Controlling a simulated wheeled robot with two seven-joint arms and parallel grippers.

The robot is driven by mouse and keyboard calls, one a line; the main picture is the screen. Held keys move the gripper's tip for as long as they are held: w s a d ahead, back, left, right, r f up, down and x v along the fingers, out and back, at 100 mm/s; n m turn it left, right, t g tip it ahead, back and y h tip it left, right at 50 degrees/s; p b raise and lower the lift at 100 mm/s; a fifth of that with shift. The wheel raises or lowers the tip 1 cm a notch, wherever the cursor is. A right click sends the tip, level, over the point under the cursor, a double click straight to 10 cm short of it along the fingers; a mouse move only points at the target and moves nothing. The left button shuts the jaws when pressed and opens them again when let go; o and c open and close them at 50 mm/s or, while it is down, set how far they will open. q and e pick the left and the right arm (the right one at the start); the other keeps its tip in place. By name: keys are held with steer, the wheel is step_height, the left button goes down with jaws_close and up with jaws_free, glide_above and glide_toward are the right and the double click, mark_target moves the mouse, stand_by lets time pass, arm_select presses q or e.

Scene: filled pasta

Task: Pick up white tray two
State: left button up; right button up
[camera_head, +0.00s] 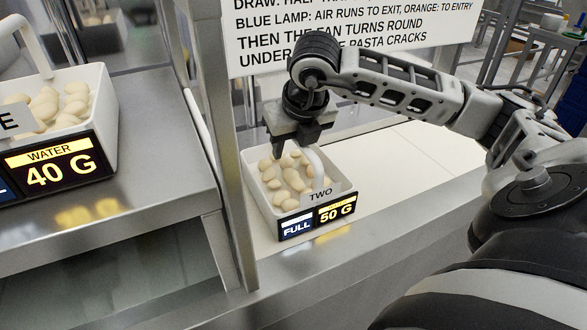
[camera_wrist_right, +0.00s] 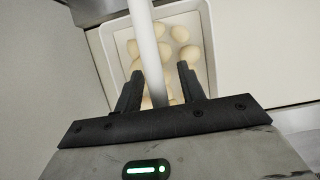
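White tray two (camera_head: 302,207) stands on the pale surface behind the metal post, filled with pale pasta pieces. Its front carries a "TWO" tag and displays reading "FULL" and "50 G". My right gripper (camera_head: 300,146) points down over the tray, at its white arched handle (camera_head: 315,162). In the right wrist view, the handle (camera_wrist_right: 148,45) runs between the two dark fingers of the right gripper (camera_wrist_right: 160,85). The fingers are apart, with a gap beside the handle. The gripper hides part of the handle in the head view. My left gripper is not in view.
Another white tray (camera_head: 108,115) of pasta, showing "WATER 40 G", stands on the metal counter at left. A metal post (camera_head: 228,150) rises just left of tray two. A sign (camera_head: 350,30) stands behind. The pale surface (camera_head: 385,160) right of the tray is clear.

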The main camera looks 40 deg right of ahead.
jaws_close()
stand_by(1.4)
